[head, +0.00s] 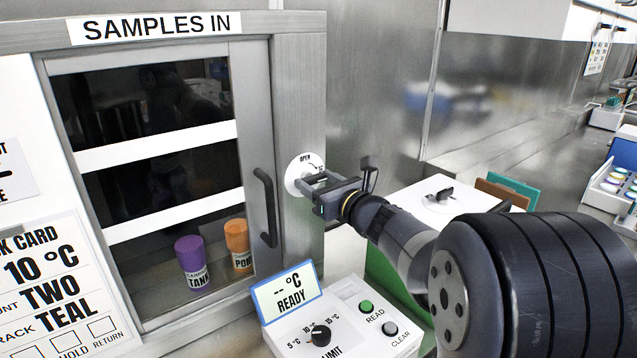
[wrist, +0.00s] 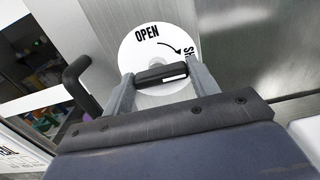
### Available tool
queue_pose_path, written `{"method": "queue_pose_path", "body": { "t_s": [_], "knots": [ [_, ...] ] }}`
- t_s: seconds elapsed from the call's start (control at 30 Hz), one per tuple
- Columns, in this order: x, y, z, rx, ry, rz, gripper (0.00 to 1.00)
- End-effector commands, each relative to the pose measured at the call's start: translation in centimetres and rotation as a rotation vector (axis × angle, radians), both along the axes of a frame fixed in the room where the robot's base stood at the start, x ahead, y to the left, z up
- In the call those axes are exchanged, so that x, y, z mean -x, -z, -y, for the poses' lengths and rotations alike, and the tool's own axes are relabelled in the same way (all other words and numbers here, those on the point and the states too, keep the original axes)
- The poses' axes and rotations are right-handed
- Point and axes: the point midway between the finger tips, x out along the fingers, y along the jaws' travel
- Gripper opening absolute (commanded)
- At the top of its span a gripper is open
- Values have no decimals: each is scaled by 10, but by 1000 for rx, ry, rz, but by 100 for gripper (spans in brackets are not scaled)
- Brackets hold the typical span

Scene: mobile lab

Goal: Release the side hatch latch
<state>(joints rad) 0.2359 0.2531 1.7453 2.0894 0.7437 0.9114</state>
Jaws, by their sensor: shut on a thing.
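The side hatch latch is a dark bar handle (wrist: 160,74) on a round white dial plate (head: 297,168) on the grey frame right of the hatch. In the wrist view the dial plate (wrist: 138,50) reads OPEN at the top, with an arrow curving to partly hidden lettering starting SH at right. The bar lies across the plate, its white mark toward the right end. My gripper (head: 314,184) is shut on the bar, one finger at each end in the wrist view (wrist: 162,80). In the head view my gripper hides most of the handle.
The glass hatch door (head: 150,150), labelled SAMPLES IN above, appears closed, with a black pull handle (head: 265,207) near the latch. Purple (head: 192,262) and orange (head: 238,245) canisters stand behind the glass. A control box (head: 345,325) stands below my gripper. A white box with a black knob (head: 440,195) is at right.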

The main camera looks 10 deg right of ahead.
Motion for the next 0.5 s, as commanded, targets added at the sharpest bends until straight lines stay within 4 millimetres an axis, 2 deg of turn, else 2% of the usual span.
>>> {"method": "queue_pose_path", "body": {
  "t_s": [0.27,0.5],
  "knots": [
    [0,2,0,41,0,18,34],
    [0,5,0,172,0,74,34]
  ]
}}
